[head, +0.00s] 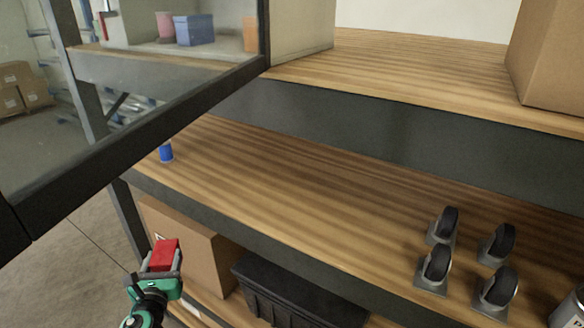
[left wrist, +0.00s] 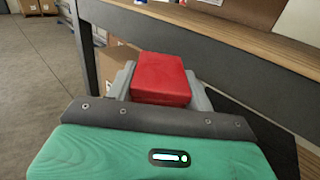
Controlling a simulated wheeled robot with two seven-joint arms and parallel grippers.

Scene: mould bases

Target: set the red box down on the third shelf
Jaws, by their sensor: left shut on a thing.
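My left gripper (head: 163,262) is shut on the red box (head: 166,252), low in front of the shelving at the lower left of the head view. The red box also fills the middle of the left wrist view (left wrist: 160,79), between the grey fingers. The wooden shelf (head: 290,185) in the middle of the head view lies above and beyond the gripper, and the box is apart from it. I cannot tell from these frames which shelf counts as the third. My right gripper is not in view.
Several black casters (head: 438,265) stand on the right of the middle shelf, with a blue object (head: 165,152) at its left end. The board between them is clear. Below are a cardboard box (head: 205,250) and a black crate (head: 290,290). A dark-framed glass panel (head: 150,110) spans the upper left.

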